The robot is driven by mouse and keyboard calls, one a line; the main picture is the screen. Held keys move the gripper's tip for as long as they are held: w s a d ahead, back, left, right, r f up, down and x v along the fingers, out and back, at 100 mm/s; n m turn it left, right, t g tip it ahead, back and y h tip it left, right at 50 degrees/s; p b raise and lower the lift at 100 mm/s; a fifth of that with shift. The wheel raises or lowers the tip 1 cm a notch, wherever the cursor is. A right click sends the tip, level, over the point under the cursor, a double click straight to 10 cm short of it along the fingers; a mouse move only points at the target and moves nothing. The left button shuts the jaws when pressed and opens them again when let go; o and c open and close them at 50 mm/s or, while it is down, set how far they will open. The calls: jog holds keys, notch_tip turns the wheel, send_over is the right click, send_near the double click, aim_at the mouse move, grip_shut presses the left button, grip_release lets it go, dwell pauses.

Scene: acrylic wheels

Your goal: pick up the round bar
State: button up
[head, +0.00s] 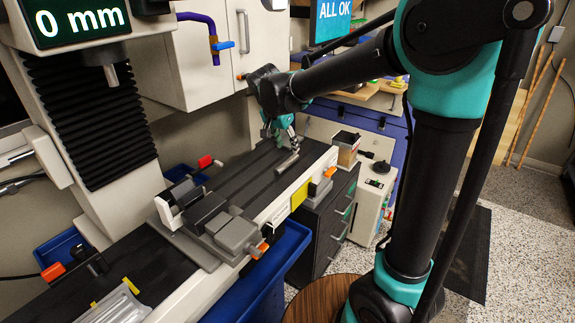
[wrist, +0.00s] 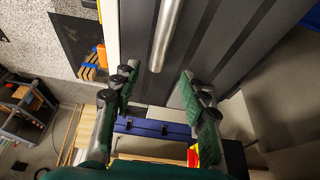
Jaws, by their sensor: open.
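The round bar (head: 287,162) is a smooth grey metal cylinder lying on the dark slotted machine table (head: 262,172). In the wrist view the round bar (wrist: 166,35) runs from the top edge down to a rounded end just beyond my fingertips. My gripper (head: 283,132) is over the table at the bar's far end. In the wrist view my gripper (wrist: 158,82) is open, with green pads on both sides and nothing between them. The bar's end lines up roughly with the gap. I cannot tell the exact height above the bar.
A grey vise (head: 215,222) is clamped on the table to the left of the bar. A blue tray (head: 270,262) hangs below the front edge. The table around the bar is clear.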

aim_at(292, 158)
jog(key=shift+x, duration=3.2)
jog(key=shift+d+f, duration=0.15)
jog(key=shift+d, duration=0.05)
jog(key=shift+s, duration=0.1)
grip_shut()
